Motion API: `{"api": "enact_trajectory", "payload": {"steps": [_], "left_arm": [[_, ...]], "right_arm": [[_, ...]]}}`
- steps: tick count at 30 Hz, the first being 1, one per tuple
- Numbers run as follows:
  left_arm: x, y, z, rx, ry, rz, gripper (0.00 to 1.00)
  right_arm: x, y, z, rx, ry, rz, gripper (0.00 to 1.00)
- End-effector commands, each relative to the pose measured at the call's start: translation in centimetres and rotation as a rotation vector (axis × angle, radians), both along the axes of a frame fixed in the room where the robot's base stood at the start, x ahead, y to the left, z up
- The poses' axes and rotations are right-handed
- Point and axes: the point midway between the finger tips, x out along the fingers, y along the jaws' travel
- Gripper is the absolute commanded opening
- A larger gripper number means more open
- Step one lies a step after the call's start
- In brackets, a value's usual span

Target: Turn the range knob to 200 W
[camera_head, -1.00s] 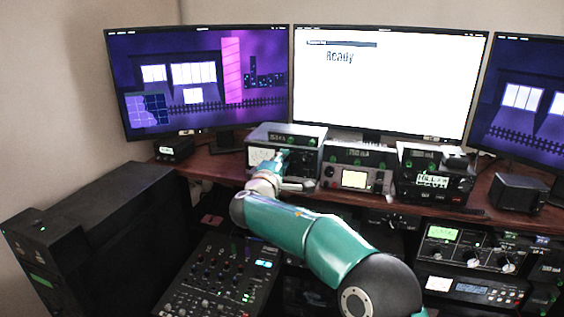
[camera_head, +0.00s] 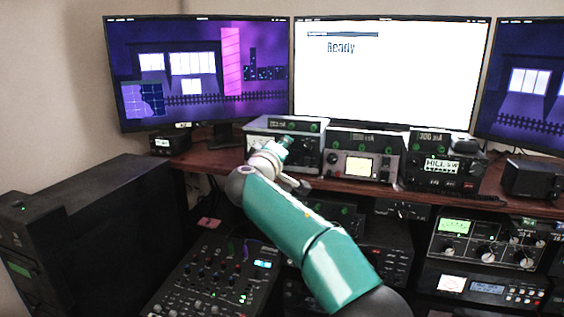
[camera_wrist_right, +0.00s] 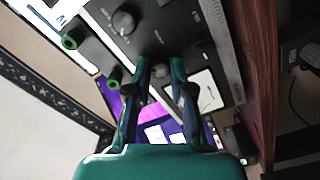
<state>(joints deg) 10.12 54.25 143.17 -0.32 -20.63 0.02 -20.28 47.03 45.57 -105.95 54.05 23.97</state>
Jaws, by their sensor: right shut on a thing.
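The tuner (camera_head: 257,138) is a grey box with a dark front, at the left of the shelf row under the monitors. My right gripper (camera_head: 284,147) is at its front in the head view, and the arm hides part of the panel. In the right wrist view my right gripper (camera_wrist_right: 160,67) is shut, with its fingers on either side of a small dark knob (camera_wrist_right: 160,70) on the panel. The knob's pointer and the range markings are too small to read. A second dark knob (camera_wrist_right: 122,22) and a white meter (camera_wrist_right: 203,92) sit nearby on the panel. My left gripper is not in view.
A radio with a lit meter (camera_head: 357,166) and another radio (camera_head: 440,168) stand to the right on the wooden shelf (camera_head: 330,184). A mixer (camera_head: 212,280) lies below. Green knobs (camera_wrist_right: 72,38) stick out beside the panel in the wrist view.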

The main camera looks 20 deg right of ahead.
Motion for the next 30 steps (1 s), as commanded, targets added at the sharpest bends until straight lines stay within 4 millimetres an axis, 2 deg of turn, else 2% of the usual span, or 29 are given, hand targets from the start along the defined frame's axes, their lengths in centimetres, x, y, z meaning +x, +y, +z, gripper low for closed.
{"api": "enact_trajectory", "payload": {"steps": [1,9,26,27,28,30], "left_arm": [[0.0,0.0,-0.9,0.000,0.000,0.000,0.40],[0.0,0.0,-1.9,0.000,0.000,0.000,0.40],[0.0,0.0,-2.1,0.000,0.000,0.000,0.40],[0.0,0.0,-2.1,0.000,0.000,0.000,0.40],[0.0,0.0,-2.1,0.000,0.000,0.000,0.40],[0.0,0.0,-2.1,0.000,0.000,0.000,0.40]], "right_arm": [[0.1,0.2,-1.0,0.032,-0.008,0.001,0.00],[0.1,0.1,-0.8,0.140,-0.080,0.000,0.00],[0.1,0.1,-0.8,0.175,-0.100,-0.001,0.00],[0.1,0.1,-0.8,0.175,-0.100,-0.001,0.25],[0.1,0.1,-0.8,0.175,-0.100,0.000,0.30],[0.1,0.1,-0.7,0.174,-0.101,-0.001,0.31]]}}
